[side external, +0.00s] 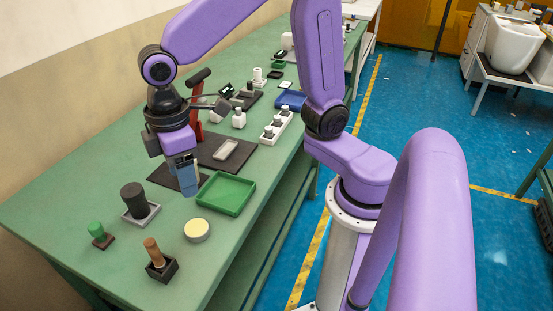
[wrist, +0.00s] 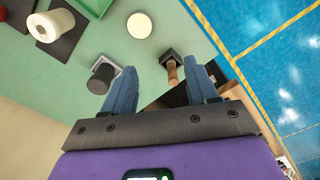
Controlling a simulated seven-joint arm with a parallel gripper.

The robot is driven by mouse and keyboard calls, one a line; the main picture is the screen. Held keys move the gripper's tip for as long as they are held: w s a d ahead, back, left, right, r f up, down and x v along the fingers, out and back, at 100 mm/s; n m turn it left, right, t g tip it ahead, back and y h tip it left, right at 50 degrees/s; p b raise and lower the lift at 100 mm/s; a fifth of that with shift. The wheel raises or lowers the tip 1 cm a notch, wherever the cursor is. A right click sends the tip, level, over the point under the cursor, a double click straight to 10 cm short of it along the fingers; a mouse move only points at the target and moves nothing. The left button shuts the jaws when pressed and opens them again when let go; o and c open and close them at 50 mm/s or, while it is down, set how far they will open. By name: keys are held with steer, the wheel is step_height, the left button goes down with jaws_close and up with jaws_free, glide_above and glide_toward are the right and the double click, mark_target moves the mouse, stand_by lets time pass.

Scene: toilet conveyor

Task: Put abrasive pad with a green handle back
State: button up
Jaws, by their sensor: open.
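The green handle (side external: 95,229) stands upright on a small dark reddish-brown block (side external: 103,241) at the near left of the green table. I take this to be the abrasive pad; its underside is hidden. I do not see it in the wrist view. My gripper (side external: 188,185) is open and empty above the table, to the right of and beyond the green handle, near the green tray. In the wrist view my two blue fingers (wrist: 163,70) are spread apart, with a wooden handle (wrist: 172,73) showing between them, farther away.
A dark cylinder (side external: 133,196) on a grey base, a round yellow-topped tin (side external: 197,230) and a wooden-handled tool in a black holder (side external: 161,268) stand near the green handle. A green tray (side external: 218,210) and dark mat (side external: 158,178) lie beyond. Bare table separates the near items.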

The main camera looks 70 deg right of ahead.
steer(key=s+d+f+n, duration=0.1)
steer(key=s+d, duration=1)
steer(key=s, duration=0.4)
steer(key=shift+d+f, duration=0.35)
steer(key=shift+d, duration=0.05)
